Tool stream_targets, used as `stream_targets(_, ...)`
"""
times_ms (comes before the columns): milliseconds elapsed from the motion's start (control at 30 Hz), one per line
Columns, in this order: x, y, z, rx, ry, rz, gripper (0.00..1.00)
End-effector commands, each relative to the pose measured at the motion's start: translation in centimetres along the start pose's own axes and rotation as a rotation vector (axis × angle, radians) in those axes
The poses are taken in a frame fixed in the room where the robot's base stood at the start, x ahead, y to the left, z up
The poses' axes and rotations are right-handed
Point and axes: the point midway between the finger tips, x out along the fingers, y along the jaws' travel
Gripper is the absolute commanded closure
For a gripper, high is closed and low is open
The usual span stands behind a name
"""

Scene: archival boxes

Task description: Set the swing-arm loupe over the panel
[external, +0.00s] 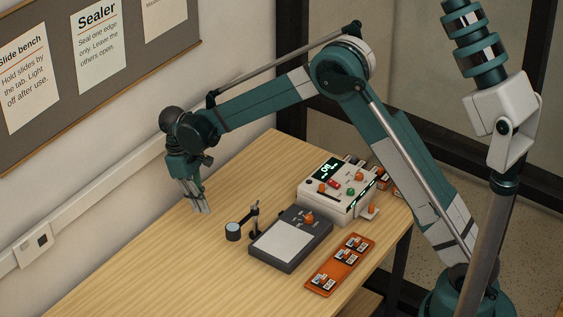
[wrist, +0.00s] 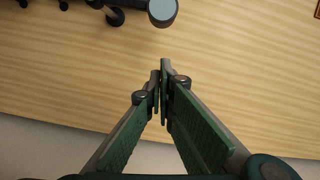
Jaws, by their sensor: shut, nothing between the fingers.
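The swing-arm loupe (external: 233,231) is a small round lens on a short dark arm and post. Its lens hangs off the left side of the panel, clear of the bright surface. The panel (external: 285,240) is a dark slab with a pale rectangular top, flat on the table. My gripper (external: 203,208) is over the table, to the upper left of the loupe and apart from it. In the wrist view my gripper (wrist: 162,68) has its fingertips together and empty. The loupe's lens (wrist: 162,11) shows at the top edge there, beyond the fingertips.
A white control box (external: 330,200) with a lit display and coloured knobs stands behind the panel. An orange tray (external: 327,282) with several labelled slides lies to the panel's right. The wooden table (external: 130,275) is bare at the left and front. A wall runs along the left.

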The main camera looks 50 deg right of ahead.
Motion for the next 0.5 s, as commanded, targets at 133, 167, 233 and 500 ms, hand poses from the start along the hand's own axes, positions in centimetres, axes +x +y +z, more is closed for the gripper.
stream_targets(133,2.1,0.0,0.0,0.000,0.000,0.000,1.00)
stream_targets(167,2.5,0.0,0.0,0.000,0.000,0.000,1.00)
stream_targets(233,3.4,0.0,0.0,0.000,0.000,0.000,1.00)
stream_targets(500,4.4,0.0,2.4,0.000,0.000,0.000,1.00)
